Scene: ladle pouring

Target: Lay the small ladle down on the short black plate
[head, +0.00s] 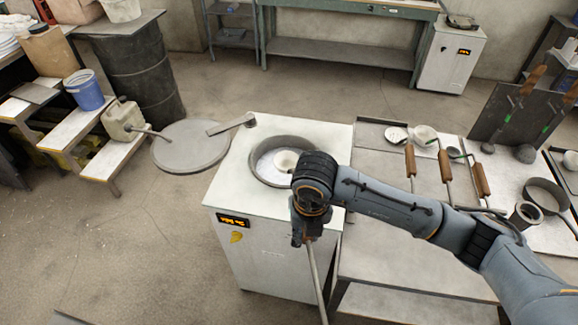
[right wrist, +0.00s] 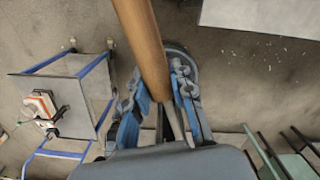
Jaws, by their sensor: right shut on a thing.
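My right gripper (head: 308,238) is in front of the white furnace cabinet and is shut on a long tool. In the right wrist view a wooden handle (right wrist: 143,45) runs between the blue fingers (right wrist: 160,105). In the head view a thin grey rod (head: 317,285) runs down from the gripper and out of the picture. The tool's bowl end is not clearly shown, so I cannot tell the ladle's size. A dark plate (head: 487,113) is at the right with ladles against it. I cannot tell if it is the short black plate. My left gripper is not in view.
The furnace (head: 225,190) has a round opening (head: 258,168) holding a pale round thing (head: 286,160). The worktable (head: 400,225) right of it carries several wooden-handled tools (head: 446,166), a pot (head: 547,195) and cups. A round lid (head: 190,147) is left of the furnace.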

